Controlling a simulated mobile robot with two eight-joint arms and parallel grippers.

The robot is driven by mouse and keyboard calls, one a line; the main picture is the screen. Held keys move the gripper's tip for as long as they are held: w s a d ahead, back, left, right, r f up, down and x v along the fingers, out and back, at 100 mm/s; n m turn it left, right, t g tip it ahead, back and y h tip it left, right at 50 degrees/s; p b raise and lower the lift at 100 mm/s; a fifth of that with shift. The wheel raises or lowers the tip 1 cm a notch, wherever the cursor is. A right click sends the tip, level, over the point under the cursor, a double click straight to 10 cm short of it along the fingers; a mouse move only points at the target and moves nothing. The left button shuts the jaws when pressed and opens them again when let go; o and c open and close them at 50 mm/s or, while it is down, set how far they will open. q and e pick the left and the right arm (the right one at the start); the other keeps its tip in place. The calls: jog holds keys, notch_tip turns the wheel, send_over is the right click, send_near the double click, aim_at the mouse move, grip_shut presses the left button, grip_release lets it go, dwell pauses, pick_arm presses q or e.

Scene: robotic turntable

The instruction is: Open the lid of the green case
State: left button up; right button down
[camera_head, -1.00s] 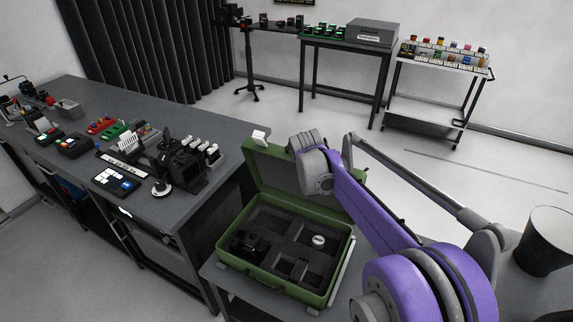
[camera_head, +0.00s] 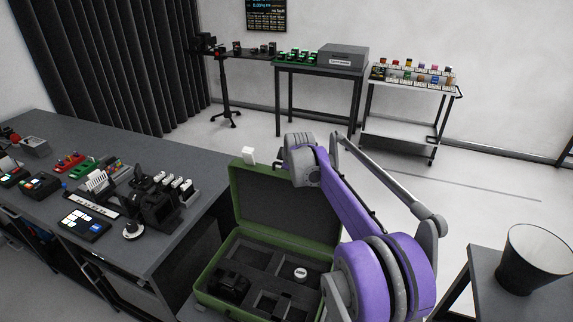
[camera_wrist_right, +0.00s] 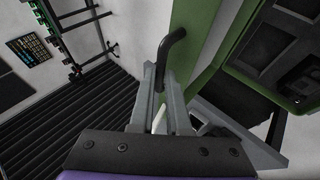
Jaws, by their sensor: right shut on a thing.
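The green case (camera_head: 205,285) sits open at the lower middle of the head view. Its lid (camera_head: 272,208) stands raised, with the dark lining facing me. The tray holds dark foam compartments with a black item (camera_head: 229,286) and a small white round item (camera_head: 300,274). My purple right arm reaches over to the top of the lid; its fingers are hidden there. In the right wrist view my right gripper (camera_wrist_right: 163,90) is shut on the black handle (camera_wrist_right: 171,52) beside the green lid. My left gripper is out of view.
A grey workbench (camera_head: 190,155) with several devices stands left of the case. A small white block shape (camera_head: 248,155) shows above the lid's left corner. A black bin (camera_head: 530,262) stands at the right. A side table and a cart (camera_head: 400,128) stand at the back.

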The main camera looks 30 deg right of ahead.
jog(key=c, duration=0.9)
grip_release()
jog(key=shift+r, duration=0.1)
jog(key=shift+s, duration=0.1)
jog(key=v, duration=1)
jog(key=shift+s+a+r, duration=0.15)
jog(key=shift+s+r, duration=0.05)
jog(key=shift+r, duration=0.05)
jog(key=s+a+f+m+g+y, duration=0.1)
jog(key=s+a+f+m, duration=0.1)
jog(key=s+a+f, duration=0.4)
jog(key=s+a+f+m+y, duration=0.1)
jog(key=s+a+f+m, duration=0.15)
jog(key=s+a, duration=0.75)
jog(key=s+a+f+m, duration=0.1)
jog(key=s+f, duration=0.2)
jog(key=s, duration=0.2)
jog(key=s+a+f+m+g, duration=0.1)
jog(key=s+a+f+m, duration=0.1)
jog(key=s+f, duration=0.2)
jog(key=s+a+f+m, duration=0.1)
jog(key=s+a+f, duration=0.1)
jog(key=s+f, duration=0.2)
jog(key=shift+s+m+g+y, duration=0.3)
jog(key=shift+s+m+y, duration=0.1)
jog(key=shift+s, duration=1.2)
